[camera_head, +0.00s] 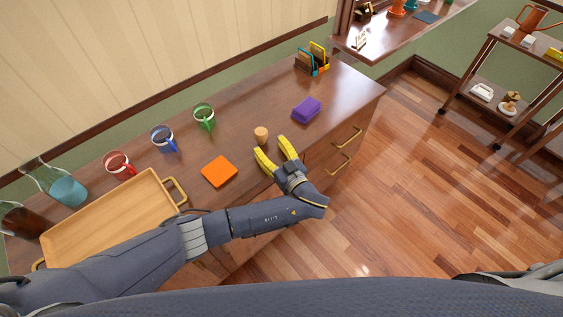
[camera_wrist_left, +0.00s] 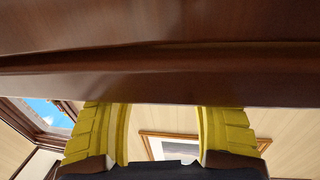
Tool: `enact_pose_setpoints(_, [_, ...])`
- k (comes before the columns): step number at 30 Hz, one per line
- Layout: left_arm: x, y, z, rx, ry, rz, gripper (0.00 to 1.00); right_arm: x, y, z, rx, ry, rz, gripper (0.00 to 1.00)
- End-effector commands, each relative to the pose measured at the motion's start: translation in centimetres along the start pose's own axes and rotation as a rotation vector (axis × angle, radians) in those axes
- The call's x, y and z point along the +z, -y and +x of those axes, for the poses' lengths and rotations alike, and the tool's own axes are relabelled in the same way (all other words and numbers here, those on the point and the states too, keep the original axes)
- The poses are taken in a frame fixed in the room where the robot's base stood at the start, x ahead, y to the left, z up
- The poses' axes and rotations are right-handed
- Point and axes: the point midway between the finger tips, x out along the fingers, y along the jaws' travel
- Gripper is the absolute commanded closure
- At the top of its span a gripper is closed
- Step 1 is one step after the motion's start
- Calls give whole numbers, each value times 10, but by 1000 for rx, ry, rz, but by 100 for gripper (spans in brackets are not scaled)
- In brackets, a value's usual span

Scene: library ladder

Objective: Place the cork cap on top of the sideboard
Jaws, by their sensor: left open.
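The small tan cork cap (camera_head: 261,134) stands on the brown sideboard (camera_head: 240,148), towards the front edge in the head view. My left gripper (camera_head: 273,149) is open, with two yellow fingers pointing towards the sideboard top just below and right of the cap in the picture. Nothing shows between the fingers. In the left wrist view the open fingers (camera_wrist_left: 160,108) reach up to a dark wooden edge (camera_wrist_left: 160,75), and the cap is not visible. My right gripper is not in view.
An orange block (camera_head: 219,171) lies left of the cap and a purple block (camera_head: 306,109) lies right. Green (camera_head: 204,116), blue (camera_head: 164,138) and red (camera_head: 119,165) mugs stand behind. A wooden tray (camera_head: 150,200) is at left. Drawer handles (camera_head: 340,165) stick out in front.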

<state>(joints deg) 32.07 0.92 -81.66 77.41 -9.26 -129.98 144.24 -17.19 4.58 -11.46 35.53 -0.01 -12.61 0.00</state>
Motion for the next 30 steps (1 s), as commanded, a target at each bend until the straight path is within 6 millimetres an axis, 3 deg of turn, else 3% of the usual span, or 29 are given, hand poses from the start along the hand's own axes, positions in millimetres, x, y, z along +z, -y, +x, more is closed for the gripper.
enact_pose_setpoints(6, [1,0,-36,0,5,-1,41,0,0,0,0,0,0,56])
enact_pose_setpoints(13, [1,0,-63,-1,3,-1,41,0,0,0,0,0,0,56])
enact_pose_setpoints(20, [0,0,-76,-1,1,-1,41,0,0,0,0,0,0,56])
enact_pose_setpoints(30, [0,0,-77,-1,0,0,41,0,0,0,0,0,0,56])
